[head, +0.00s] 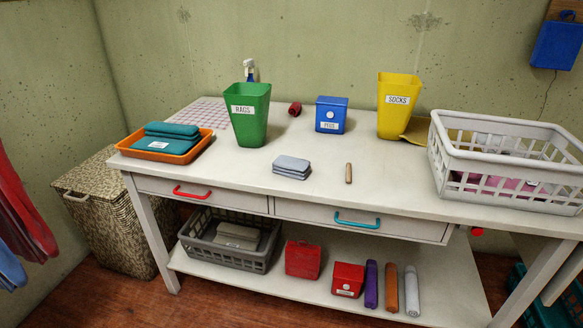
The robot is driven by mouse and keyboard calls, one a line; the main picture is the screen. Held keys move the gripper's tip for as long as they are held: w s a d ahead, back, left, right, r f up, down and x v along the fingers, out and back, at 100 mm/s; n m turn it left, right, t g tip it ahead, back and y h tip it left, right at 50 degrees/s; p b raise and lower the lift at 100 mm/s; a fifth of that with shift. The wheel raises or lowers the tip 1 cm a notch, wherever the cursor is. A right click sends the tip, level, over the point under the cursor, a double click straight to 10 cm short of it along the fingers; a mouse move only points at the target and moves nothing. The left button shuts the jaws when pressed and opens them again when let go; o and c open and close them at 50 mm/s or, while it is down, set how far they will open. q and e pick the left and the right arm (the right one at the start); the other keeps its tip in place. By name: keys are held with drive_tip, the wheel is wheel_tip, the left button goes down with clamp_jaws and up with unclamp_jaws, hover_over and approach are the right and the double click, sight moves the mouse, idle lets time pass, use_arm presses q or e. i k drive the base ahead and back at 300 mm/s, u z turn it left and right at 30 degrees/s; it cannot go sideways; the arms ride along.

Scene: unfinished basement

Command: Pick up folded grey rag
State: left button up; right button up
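The folded grey rag (291,167) lies flat on the white table (240,176), near its front edge and left of the middle. It looks like a small stack of folded layers. Nothing touches it, and no object covers it. Neither of my grippers shows in the head view.
A green RAGS bin (248,116) stands behind the rag. A wooden peg-like stick (348,173) lies to its right. An orange tray (150,151) with teal cloths is at left, a blue PEGS box (331,115) and yellow SOCKS bin (396,108) behind, a grey basket (510,190) at right.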

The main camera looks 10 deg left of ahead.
sight(293, 166)
drive_tip(key=k, duration=0.55)
drive_tip(key=u, duration=0.7)
drive_tip(key=i, duration=1.15)
drive_tip(key=u, duration=0.1)
